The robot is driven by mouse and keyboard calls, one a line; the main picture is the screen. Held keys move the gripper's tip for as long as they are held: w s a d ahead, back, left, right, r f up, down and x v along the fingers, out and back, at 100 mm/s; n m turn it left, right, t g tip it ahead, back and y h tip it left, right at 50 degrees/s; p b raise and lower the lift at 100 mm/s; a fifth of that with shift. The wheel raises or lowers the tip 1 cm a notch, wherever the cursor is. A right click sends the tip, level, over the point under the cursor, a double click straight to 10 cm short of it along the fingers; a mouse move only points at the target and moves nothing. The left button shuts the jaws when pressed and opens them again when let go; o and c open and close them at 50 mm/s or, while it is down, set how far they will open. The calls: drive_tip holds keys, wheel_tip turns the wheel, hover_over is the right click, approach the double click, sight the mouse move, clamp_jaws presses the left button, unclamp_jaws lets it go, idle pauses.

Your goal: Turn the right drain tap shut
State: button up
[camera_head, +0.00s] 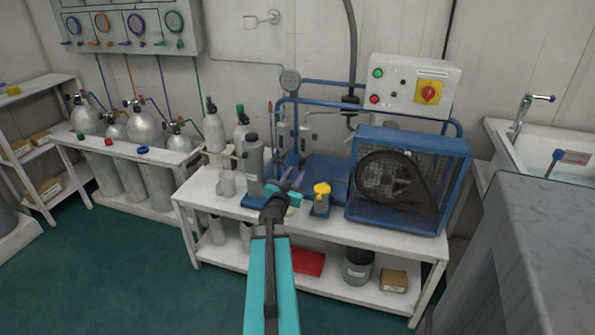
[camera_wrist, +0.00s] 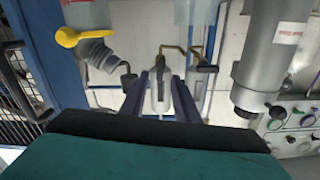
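My gripper (camera_head: 291,178) is above the bench, in front of the blue compressor frame. In the wrist view, which looks upside down, its two dark fingers (camera_wrist: 160,80) stand apart with nothing held. A pale bottle-shaped part shows beyond the gap between them; I cannot tell its distance. A brass pipe fitting with a dark handle (camera_wrist: 203,68) is to the right of the fingers. Another dark handle-like part (camera_wrist: 128,79) is to their left. These could be drain taps, but which is the right one and its setting are unclear. In the head view the taps are too small to make out.
A yellow-topped item (camera_head: 321,189) stands right of my gripper, with the caged compressor (camera_head: 400,180) beyond it. A grey cylinder (camera_head: 253,168) stands close on the left; it shows large in the wrist view (camera_wrist: 272,55). The white bench (camera_head: 210,190) has little free room here.

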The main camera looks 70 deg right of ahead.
sight(300, 165)
drive_tip(key=shift+w+d, duration=0.1)
drive_tip(key=shift+d, duration=1.95)
